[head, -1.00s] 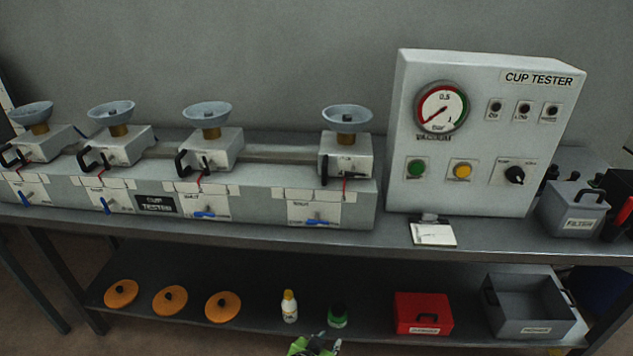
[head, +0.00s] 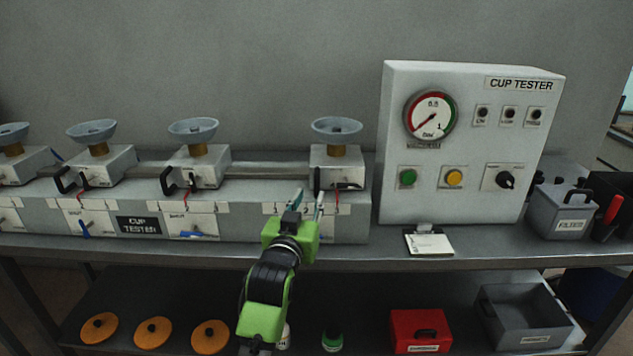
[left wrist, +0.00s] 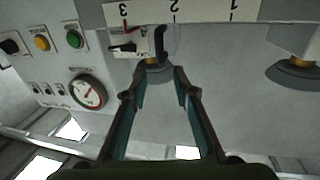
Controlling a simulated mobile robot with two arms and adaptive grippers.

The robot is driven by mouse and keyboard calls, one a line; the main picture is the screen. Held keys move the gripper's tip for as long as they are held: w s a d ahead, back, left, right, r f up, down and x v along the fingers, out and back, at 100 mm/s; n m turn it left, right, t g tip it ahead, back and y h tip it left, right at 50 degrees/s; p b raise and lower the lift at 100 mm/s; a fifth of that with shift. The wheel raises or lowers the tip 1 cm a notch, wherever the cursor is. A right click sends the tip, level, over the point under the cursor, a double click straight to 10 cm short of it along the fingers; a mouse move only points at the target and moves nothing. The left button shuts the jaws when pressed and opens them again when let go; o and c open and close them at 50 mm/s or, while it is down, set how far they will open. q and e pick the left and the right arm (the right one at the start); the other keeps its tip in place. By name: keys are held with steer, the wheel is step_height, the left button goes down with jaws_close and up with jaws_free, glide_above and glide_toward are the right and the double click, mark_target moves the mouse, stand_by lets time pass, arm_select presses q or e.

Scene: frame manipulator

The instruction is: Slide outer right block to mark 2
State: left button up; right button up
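The outer right block (head: 322,158) is a white box on the rail, with a grey cup on a brass neck on top. Its black handle (head: 317,182) faces me. In the left wrist view the block (left wrist: 128,35) appears upside down, with its red pointer near mark 3 on the scale (left wrist: 190,12); marks 2 and 1 lie farther right in that picture. My left gripper (head: 307,198) is in front of the handle, just below it in the head view. Its fingers (left wrist: 161,82) are spread, with the handle (left wrist: 158,45) ahead of the gap. My right gripper is not visible.
The cup tester panel (head: 455,200) stands right of the block. Another block (head: 205,168) sits to its left, with free rail (head: 265,171) between. A blue-handled valve (head: 190,234) is on the front. A clipboard (head: 429,243) lies at the table's front edge.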

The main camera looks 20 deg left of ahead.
mark_target(316, 183)
arm_select(q)
steer(key=w, duration=0.9)
steer(key=shift+a+p, duration=0.35)
steer(key=shift+a, duration=0.05)
